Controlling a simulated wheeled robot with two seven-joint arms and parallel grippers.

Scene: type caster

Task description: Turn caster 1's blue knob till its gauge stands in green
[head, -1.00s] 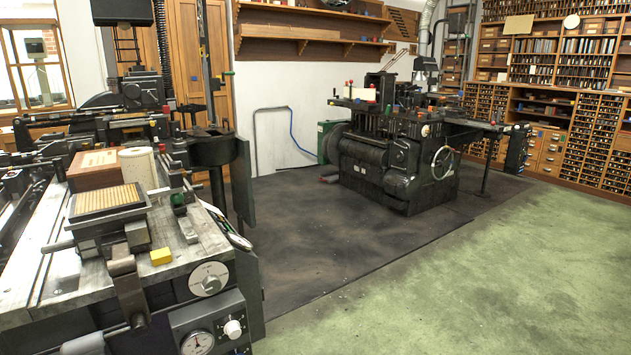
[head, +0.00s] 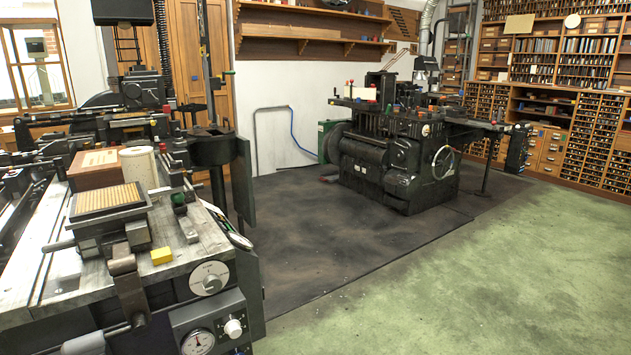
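A caster (head: 60,285) fills the left foreground. Its front carries a round gauge (head: 198,342) with a white face, cut off by the bottom edge; its needle and colour zones are too small to read. A white knob (head: 234,328) sits to the right of the gauge, and a larger dial (head: 209,278) with a grey knob is above. A small dark-blue patch (head: 241,349) shows at the bottom edge below the white knob; I cannot tell whether it is the blue knob. A second caster (head: 395,160) stands farther back. Neither of my grippers is in view.
A yellow block (head: 161,256), a paper roll (head: 139,168) and a brown box (head: 94,170) are on the near caster's top. Green floor (head: 440,285) lies open at the right. Type cabinets (head: 590,130) line the far right wall.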

